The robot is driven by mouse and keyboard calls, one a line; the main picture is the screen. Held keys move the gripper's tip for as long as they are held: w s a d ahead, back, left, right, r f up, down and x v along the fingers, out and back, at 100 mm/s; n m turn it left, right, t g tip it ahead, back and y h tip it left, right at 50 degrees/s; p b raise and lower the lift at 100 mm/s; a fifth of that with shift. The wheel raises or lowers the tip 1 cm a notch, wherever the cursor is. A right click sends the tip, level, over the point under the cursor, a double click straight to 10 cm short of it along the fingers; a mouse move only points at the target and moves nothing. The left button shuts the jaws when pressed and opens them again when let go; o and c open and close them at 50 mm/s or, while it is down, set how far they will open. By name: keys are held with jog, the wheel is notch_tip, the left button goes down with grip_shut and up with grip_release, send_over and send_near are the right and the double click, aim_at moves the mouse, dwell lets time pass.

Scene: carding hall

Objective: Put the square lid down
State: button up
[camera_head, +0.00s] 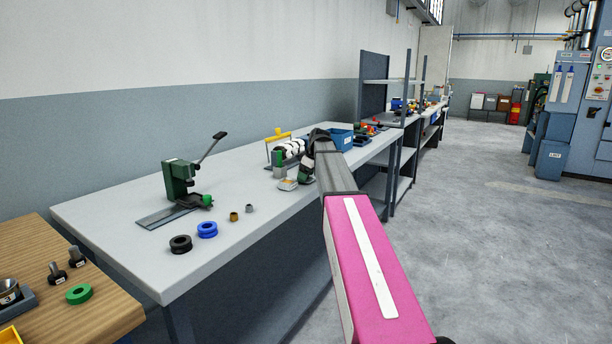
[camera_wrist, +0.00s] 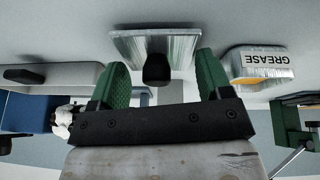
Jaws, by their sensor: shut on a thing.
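The square lid (camera_wrist: 128,44) is a metallic grey plate with a dark knob (camera_wrist: 157,70). In the wrist view it sits between the green-padded fingers of my gripper (camera_wrist: 162,82), which is shut on it. How the pads touch the lid is hard to make out. In the head view my gripper (camera_head: 306,170) is low over the grey workbench (camera_head: 130,212), at the end of my pink and dark arm. The lid is not clear there, and I cannot tell whether it touches the bench.
A grease tin (camera_wrist: 262,65) is close beside my gripper; it also shows in the head view (camera_head: 288,184). A blue bin (camera_head: 341,138) stands behind. A green press (camera_head: 180,181), black ring (camera_head: 180,244) and blue ring (camera_head: 207,230) are to the left. Bench between press and tin is mostly clear.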

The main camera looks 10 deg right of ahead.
jog(key=o, duration=1.2)
jog(key=shift+f, duration=0.1)
jog(key=shift+c, duration=0.2)
jog(key=v, duration=1.2)
jog(key=shift+a, duration=0.1)
